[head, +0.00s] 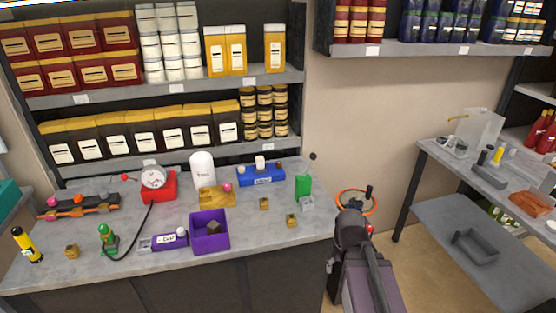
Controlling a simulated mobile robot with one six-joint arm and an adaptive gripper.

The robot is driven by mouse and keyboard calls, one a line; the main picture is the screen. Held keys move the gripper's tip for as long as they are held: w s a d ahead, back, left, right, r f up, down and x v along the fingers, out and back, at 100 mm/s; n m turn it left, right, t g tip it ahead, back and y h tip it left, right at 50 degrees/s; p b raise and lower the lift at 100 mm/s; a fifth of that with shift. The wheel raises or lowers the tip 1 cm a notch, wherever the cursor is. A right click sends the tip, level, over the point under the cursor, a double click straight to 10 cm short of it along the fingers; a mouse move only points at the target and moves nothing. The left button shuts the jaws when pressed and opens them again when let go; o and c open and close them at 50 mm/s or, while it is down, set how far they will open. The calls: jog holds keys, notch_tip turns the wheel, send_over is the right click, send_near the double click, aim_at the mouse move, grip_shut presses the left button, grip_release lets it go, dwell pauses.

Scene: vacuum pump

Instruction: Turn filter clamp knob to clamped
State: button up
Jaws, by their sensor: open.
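A blue unit (262,179) with a white label stands at the back of the grey workbench, right of a white cylinder. I cannot read its label surely. A small white cap (260,161) sits on its top, with small brownish knobs (279,167) near its ends. I cannot tell which part is the filter clamp knob, or how it is turned. A dark part of my arm rises at the lower right, beside the bench's right end, apart from the unit. I cannot make out my gripper or its fingers.
On the workbench (275,232) stand a white cylinder (203,170), red gauge base (160,186), purple bin (210,230), green block (303,187) and small brass blocks. Stocked shelves (190,87) rise behind. A side table (470,173) stands right; floor shows between.

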notch_tip(320, 180, up, 14)
jog(key=p, duration=1.2)
jog(key=shift+p, duration=0.3)
jog(key=shift+f, duration=0.1)
jog(key=shift+c, duration=1.2)
